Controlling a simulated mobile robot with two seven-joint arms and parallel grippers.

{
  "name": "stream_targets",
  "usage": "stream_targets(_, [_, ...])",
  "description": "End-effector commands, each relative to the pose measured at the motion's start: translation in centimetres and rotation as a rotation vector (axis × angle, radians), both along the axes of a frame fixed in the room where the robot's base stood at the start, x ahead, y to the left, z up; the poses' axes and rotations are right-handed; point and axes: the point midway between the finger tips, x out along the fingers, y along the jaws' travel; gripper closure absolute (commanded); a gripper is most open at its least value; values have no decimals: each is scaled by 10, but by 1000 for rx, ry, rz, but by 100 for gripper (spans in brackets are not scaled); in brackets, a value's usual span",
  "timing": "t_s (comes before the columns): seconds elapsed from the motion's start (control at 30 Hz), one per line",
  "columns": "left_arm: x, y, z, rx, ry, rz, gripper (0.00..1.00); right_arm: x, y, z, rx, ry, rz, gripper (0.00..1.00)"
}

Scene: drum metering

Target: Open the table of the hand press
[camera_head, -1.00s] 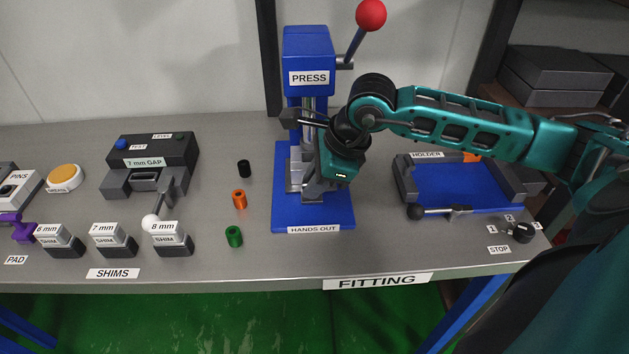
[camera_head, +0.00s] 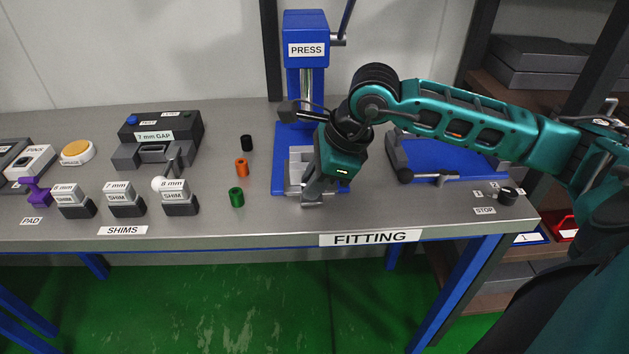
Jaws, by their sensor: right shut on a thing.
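The blue hand press (camera_head: 306,60) stands at the back middle of the bench, with its blue base (camera_head: 283,136) below. Its grey metal table (camera_head: 297,168) sits low over the base and reaches to the base's front edge. My right gripper (camera_head: 311,198) comes from the right and points down at the front of the table. It is shut on the table's front part; its own wrist hides the exact grip. The table's right side is hidden behind my wrist. My left gripper is out of view.
Black, orange (camera_head: 242,168) and green (camera_head: 236,197) sleeves stand left of the press. Several shims (camera_head: 180,205) and the gap gauge (camera_head: 155,140) are further left. The bench's front edge is close.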

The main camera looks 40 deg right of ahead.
Motion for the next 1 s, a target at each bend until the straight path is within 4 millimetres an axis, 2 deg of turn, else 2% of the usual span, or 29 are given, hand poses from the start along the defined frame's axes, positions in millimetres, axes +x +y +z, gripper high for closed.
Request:
stream_targets(0.2, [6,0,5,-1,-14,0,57,2,-1,3,-2,-10,0,100])
stream_targets(0.23, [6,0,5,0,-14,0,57,2,-1,3,-2,-9,-1,79])
stream_targets(0.3, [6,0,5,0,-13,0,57,2,-1,3,-2,-9,-1,73])
stream_targets(0.63, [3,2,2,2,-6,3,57,-1,-3,7,-3,-6,-2,73])
stream_targets(0.77, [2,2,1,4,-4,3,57,-7,-7,24,-5,-7,-2,73])
stream_targets(1.0, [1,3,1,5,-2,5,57,-26,-20,73,-6,-10,-3,73])
